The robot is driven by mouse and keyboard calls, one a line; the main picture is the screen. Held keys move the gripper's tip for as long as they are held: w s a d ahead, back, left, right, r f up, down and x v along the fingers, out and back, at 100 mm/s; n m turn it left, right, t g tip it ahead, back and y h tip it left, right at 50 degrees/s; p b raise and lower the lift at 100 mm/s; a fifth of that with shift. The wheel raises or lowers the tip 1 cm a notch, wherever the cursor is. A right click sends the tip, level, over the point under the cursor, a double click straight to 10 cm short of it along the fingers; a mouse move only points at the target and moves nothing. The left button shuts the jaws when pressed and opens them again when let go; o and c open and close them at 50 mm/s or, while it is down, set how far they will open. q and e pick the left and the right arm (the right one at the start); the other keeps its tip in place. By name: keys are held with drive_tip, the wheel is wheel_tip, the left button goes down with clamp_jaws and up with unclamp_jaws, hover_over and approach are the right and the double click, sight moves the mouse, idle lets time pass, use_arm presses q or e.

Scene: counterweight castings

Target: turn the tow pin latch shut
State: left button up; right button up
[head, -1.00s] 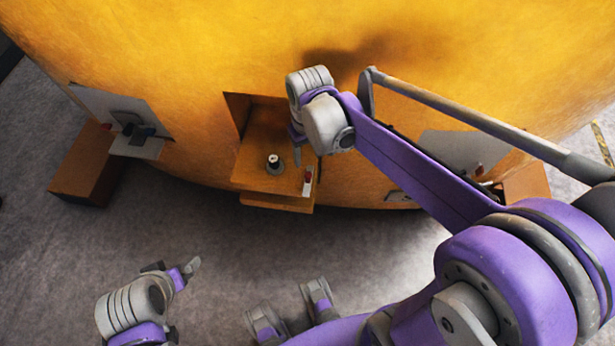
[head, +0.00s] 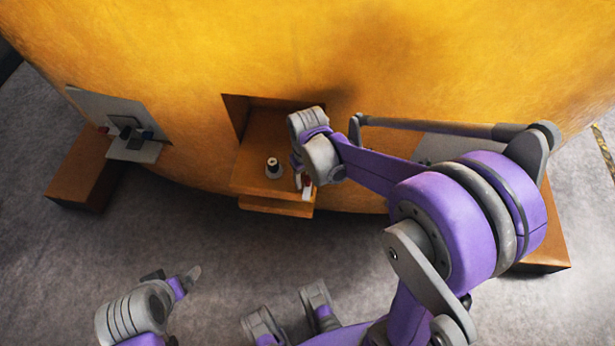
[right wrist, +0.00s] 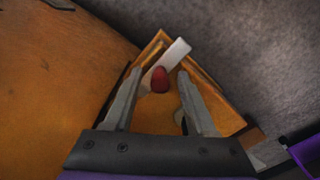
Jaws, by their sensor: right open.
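The latch (head: 307,192) is a small white bar at the right front corner of the orange recess floor, partly hidden by my right gripper. In the right wrist view the white bar (right wrist: 178,54) lies slantwise with a red knob (right wrist: 160,80) on it. My right gripper (head: 301,180) is open over the latch; in the wrist view its fingers are on either side of the red knob, apart from each other. Whether they touch it cannot be told. My left gripper (head: 180,280) hangs low at the left, away from the casting; its jaw opening is unclear.
A dark pin with a white top (head: 272,168) stands on the recess floor (head: 255,178), left of my right gripper. A grey plate with a dark fitting (head: 128,128) is on the yellow casting (head: 200,60) at left. Grey floor (head: 230,250) is free in front.

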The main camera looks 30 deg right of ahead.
drive_tip(key=shift+c, duration=0.3)
clamp_jaws()
idle(1.1)
